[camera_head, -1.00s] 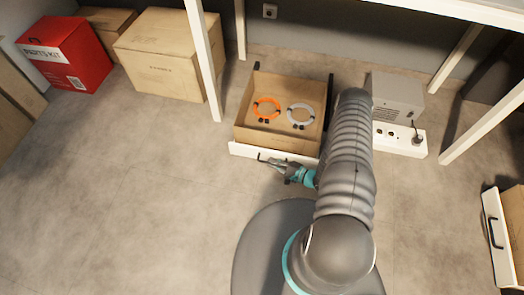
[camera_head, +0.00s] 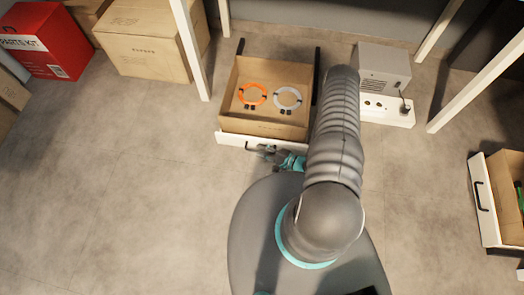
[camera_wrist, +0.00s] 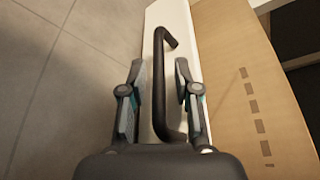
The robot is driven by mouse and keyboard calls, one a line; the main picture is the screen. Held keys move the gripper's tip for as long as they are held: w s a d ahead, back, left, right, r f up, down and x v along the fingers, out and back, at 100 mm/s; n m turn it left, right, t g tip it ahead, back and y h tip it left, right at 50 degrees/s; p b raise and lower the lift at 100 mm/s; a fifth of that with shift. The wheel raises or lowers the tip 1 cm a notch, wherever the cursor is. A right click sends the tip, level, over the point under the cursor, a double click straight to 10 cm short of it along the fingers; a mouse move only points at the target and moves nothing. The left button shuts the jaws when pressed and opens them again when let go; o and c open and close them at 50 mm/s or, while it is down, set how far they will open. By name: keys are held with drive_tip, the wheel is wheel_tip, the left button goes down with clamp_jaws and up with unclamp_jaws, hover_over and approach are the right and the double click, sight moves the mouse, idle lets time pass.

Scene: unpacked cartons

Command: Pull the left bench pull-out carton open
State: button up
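The left pull-out carton (camera_head: 232,85) stands open below the bench, a brown box with a white front (camera_head: 232,139). An orange ring (camera_head: 253,94) and a grey ring (camera_head: 288,98) lie inside. My gripper (camera_head: 268,152) is low at the front, partly hidden by my arm. In the wrist view, the dark bar handle (camera_wrist: 159,85) runs lengthwise between the two fingers of my gripper (camera_wrist: 158,95). The fingers are apart, one on each side of the handle, with a visible gap at least on the left.
A second pull-out carton (camera_head: 482,190) with a dark handle is at the right edge. A grey box (camera_head: 383,72) and a white power strip (camera_head: 388,112) stand right of the open carton. White bench legs (camera_head: 192,50) flank it. The floor (camera_head: 120,190) at left is clear.

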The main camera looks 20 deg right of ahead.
wheel_tip(320, 180, up, 10)
idle(0.8)
idle(0.5)
